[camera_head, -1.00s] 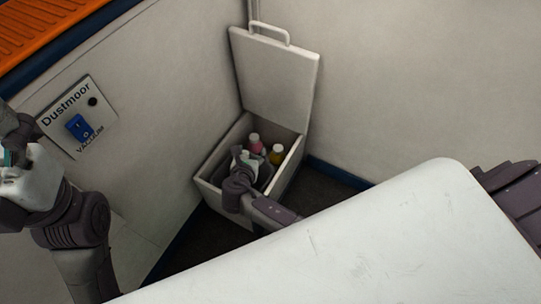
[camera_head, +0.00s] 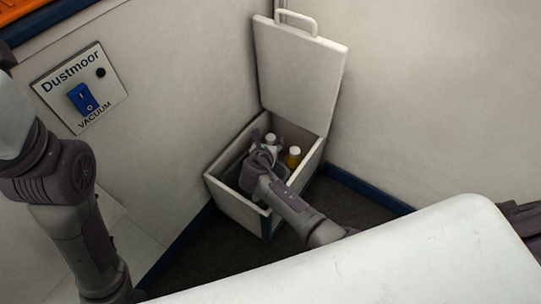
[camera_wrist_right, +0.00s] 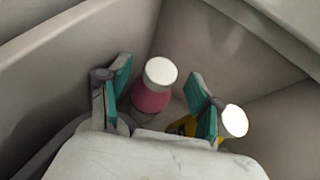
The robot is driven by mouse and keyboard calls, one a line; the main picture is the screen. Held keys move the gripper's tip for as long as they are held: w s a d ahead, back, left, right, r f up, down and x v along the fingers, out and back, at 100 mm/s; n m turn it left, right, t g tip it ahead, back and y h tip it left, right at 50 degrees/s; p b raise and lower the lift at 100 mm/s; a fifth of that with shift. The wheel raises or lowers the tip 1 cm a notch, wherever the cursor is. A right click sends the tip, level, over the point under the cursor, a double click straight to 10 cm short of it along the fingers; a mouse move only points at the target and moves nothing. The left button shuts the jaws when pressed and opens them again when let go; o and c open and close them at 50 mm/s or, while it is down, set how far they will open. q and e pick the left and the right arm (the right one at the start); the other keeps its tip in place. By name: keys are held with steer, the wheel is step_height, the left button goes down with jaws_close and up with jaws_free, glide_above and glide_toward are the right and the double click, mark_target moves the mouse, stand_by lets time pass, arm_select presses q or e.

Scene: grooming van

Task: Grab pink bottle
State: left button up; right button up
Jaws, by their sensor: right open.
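The pink bottle (camera_wrist_right: 150,98) with a white cap stands inside the open box, between the spread teal-padded fingers of my right gripper (camera_wrist_right: 160,100) in the right wrist view. The fingers are open, one on each side, with a visible gap to the bottle; I cannot tell its depth between them. In the head view my right gripper (camera_head: 262,160) reaches down into the box (camera_head: 240,209) and hides most of the bottle; a white cap (camera_head: 270,138) shows behind it. My left arm shows at the left edge of the head view, its fingers out of frame.
A yellow bottle (camera_head: 293,158) with a white cap stands close right of the pink one, by the right finger. The box's lid (camera_head: 298,75) stands open against the wall corner. A white tabletop (camera_head: 400,255) fills the foreground. A vacuum switch panel (camera_head: 80,88) is on the left wall.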

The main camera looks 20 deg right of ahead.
steer(key=shift+c, duration=0.2)
jaws_close()
steer(key=shift+r, duration=0.2)
